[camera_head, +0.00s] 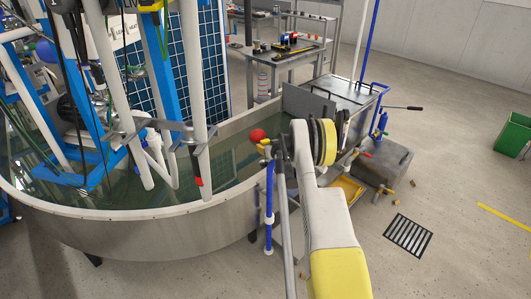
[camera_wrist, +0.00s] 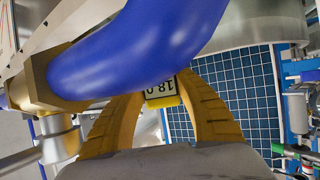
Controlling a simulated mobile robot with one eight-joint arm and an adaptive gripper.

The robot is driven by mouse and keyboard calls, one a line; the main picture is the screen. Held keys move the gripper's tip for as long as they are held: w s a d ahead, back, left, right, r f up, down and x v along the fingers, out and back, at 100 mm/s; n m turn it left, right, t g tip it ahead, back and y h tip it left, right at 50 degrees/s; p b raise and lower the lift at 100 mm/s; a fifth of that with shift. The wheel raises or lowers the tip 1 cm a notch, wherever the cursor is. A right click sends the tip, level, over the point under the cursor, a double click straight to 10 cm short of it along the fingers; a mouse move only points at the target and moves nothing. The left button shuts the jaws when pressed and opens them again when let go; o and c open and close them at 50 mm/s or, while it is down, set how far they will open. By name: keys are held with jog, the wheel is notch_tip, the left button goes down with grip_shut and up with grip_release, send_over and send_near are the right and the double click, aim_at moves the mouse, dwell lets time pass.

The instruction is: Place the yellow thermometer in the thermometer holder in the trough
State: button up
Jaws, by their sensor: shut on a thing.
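In the wrist view, the yellow thermometer (camera_wrist: 164,101) shows its display reading 18.0, upside down in the picture. It sits between the two orange fingers of my gripper (camera_wrist: 163,85), which is shut on it. A large blue curved part (camera_wrist: 125,50) close to the camera covers the upper part of the view and hides some of the thermometer and fingertips. In the head view, the trough (camera_head: 150,225) is a round metal tank of water at left. My arm reaches toward its right rim; the gripper and thermometer cannot be made out there. I cannot make out the thermometer holder.
A red ball (camera_head: 257,135) sits near the trough's right rim, beside my arm. White pipes (camera_head: 192,80) and blue frames stand in the trough. A metal cart (camera_head: 335,95) stands beyond my arm. Open floor (camera_head: 460,240) lies at right, with a grate (camera_head: 408,236) and a green bin (camera_head: 513,134).

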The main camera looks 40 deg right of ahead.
notch_tip(320, 180, down, 2)
jog(key=shift+f, duration=0.1)
jog(key=shift+s+a+f, duration=0.1)
jog(key=shift+f, duration=0.35)
jog(key=o, duration=1.1)
jog(key=shift+f, duration=0.1)
jog(key=shift+r, duration=0.25)
jog(key=p+v, duration=0.1)
jog(key=v, duration=0.3)
jog(key=p+v, duration=0.1)
jog(key=v, duration=0.3)
jog(key=p+v, duration=0.1)
jog(key=v, duration=0.3)
jog(key=shift+r+p, duration=0.35)
jog(key=shift+r, duration=0.05)
